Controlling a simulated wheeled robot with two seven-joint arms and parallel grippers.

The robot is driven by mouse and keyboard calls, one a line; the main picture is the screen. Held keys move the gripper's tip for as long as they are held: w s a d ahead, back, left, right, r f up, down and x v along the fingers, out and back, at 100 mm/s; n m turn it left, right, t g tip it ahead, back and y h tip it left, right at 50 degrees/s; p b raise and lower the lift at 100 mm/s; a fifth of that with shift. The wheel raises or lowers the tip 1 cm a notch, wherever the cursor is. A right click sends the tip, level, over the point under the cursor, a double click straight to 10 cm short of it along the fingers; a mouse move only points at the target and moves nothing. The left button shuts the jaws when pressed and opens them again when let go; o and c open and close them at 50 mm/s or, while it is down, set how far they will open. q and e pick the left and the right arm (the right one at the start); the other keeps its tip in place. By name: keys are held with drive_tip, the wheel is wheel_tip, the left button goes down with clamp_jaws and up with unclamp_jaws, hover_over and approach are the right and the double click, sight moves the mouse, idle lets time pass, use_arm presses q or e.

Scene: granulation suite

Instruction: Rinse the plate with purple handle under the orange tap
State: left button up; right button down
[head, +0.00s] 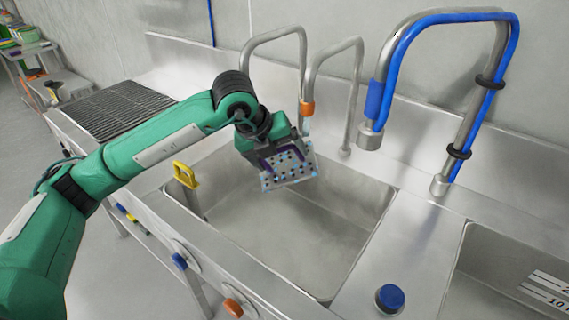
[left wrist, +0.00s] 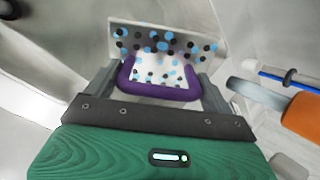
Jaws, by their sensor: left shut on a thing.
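The plate with purple handle (head: 291,170) is a pale perforated plate with black and blue spots. My left gripper (head: 268,155) is shut on its purple handle and holds the plate tilted above the left sink basin. In the left wrist view the purple handle (left wrist: 160,93) sits between the fingers, with the spotted plate (left wrist: 126,27) beyond. The orange tap (head: 307,108) is a steel gooseneck with an orange collar, close above the plate's upper edge. Its orange collar (left wrist: 303,115) also shows at the right of the wrist view. I cannot tell whether water runs. My right gripper is out of view.
A yellow handle (head: 186,174) stands at the basin's left rim. Blue (head: 179,261) and orange (head: 233,308) knobs sit on the front panel. The left basin floor (head: 275,235) looks clear.

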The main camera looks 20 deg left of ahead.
use_arm(q)
drive_tip(key=shift+s+d, duration=0.15)
drive_tip(key=shift+d, duration=0.05)
drive_tip(key=s+a+b, duration=0.2)
drive_tip(key=s+a, duration=0.3)
drive_tip(key=s, duration=0.2)
drive_tip(key=shift+b, duration=0.4)
idle(0.4)
drive_tip(key=shift+w+d, duration=0.1)
drive_tip(key=shift+w+d, duration=0.15)
drive_tip(key=shift+r, duration=0.1)
idle(0.7)
